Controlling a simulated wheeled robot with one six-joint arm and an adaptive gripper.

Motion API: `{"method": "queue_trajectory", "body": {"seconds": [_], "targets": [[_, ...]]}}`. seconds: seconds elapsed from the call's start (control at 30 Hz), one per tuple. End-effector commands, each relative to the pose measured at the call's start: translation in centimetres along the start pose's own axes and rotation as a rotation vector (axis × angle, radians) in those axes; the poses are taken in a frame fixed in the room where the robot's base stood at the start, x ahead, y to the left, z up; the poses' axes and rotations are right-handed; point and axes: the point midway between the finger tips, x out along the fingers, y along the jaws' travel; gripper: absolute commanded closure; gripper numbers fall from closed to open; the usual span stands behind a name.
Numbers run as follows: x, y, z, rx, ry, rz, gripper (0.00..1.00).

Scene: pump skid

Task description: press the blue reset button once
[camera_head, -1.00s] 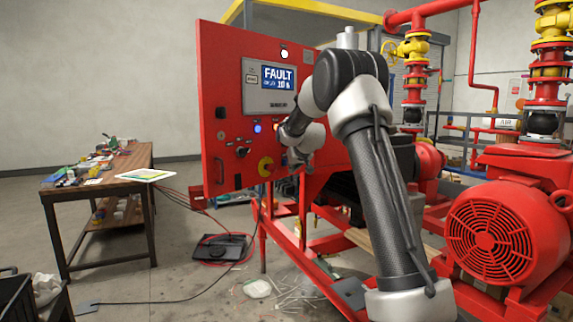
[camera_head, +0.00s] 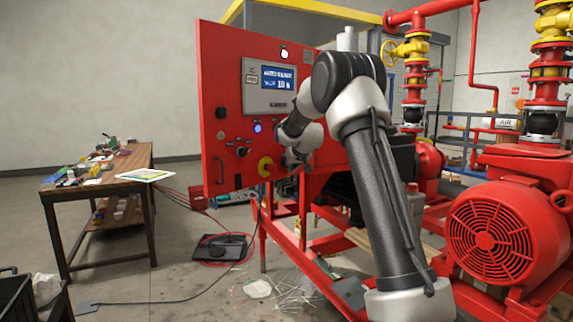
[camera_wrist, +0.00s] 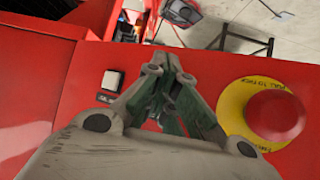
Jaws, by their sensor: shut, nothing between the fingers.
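The blue reset button (camera_head: 257,127) glows on the front of the red control panel (camera_head: 225,95), below the display (camera_head: 278,77). The display shows small white text on blue that I cannot read fully, with a "10" below. My gripper (camera_wrist: 165,72) is shut and empty in the wrist view, over the red panel face. A red mushroom button (camera_wrist: 275,113) on a yellow disc lies to its right, and a small black-and-white switch (camera_wrist: 111,80) to its left. The blue button does not show in the wrist view. In the head view my gripper is by the panel, lower than the blue button.
The yellow disc (camera_head: 265,167) of the mushroom button is below the blue button in the head view. A dark knob (camera_head: 242,152) sits to its left. A red motor (camera_head: 505,235) and pipes stand at the right. A cluttered wooden table (camera_head: 110,183) stands at the left.

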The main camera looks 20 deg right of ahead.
Motion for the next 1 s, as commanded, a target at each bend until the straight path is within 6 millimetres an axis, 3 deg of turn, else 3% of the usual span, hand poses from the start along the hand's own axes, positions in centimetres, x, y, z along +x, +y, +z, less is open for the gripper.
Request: {"method": "queue_trajectory", "body": {"seconds": [0.67, 1.0], "targets": [[-1.2, 0.9, 0.8, 0.000, 0.000, 0.000, 1.00], [-3.3, 2.5, 2.4, 0.002, 0.000, 0.002, 1.00]]}}
